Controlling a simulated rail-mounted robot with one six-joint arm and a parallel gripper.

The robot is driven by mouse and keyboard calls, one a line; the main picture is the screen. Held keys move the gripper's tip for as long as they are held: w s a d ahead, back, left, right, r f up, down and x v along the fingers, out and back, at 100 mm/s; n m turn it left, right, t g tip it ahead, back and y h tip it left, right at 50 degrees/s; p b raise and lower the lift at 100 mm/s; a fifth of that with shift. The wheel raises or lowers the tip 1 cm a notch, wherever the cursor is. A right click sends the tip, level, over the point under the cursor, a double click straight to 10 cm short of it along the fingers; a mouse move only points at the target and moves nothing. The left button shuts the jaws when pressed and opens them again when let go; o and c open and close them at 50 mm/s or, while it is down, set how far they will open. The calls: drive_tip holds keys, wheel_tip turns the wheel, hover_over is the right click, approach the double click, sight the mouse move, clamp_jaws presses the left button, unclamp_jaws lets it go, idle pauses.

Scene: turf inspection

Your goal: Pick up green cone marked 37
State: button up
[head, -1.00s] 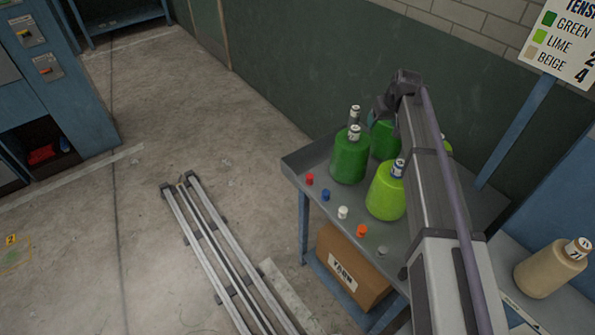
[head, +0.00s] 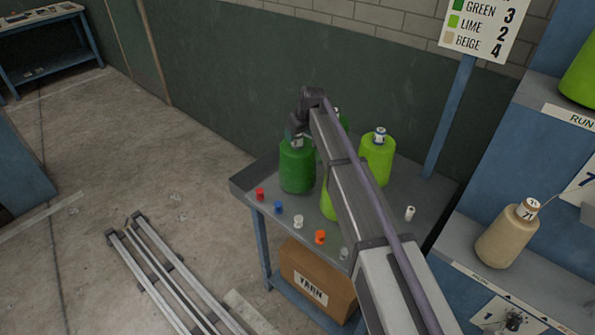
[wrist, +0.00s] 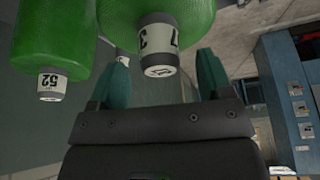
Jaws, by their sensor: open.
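A dark green cone (head: 297,172) stands upright at the left of the grey table. In the wrist view its body shows at the top (wrist: 165,8), with a white tip label (wrist: 158,45) on which a 3 and part of a 7 show. My gripper (head: 295,130) is above and around this tip in the head view. In the wrist view my gripper (wrist: 164,78) is open, one teal finger on each side of the label; I cannot tell whether they touch it. A second green cone (wrist: 55,35), marked 52, is to the left. Another white tip shows behind.
Lime cones stand on the table (head: 240,184), one at the right (head: 377,158) and one partly behind my arm (head: 326,206). Small coloured caps line the front edge. A beige cone (head: 506,238) is on the right shelf. A sign (head: 485,28) stands behind.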

drive_tip(key=b+x, duration=0.1)
drive_tip(key=x, duration=0.2)
drive_tip(key=shift+w+f+b, duration=0.1)
drive_tip(key=shift+f+b, duration=0.15)
drive_tip(key=shift+b, duration=0.05)
drive_tip(key=shift+r, duration=0.3)
clamp_jaws()
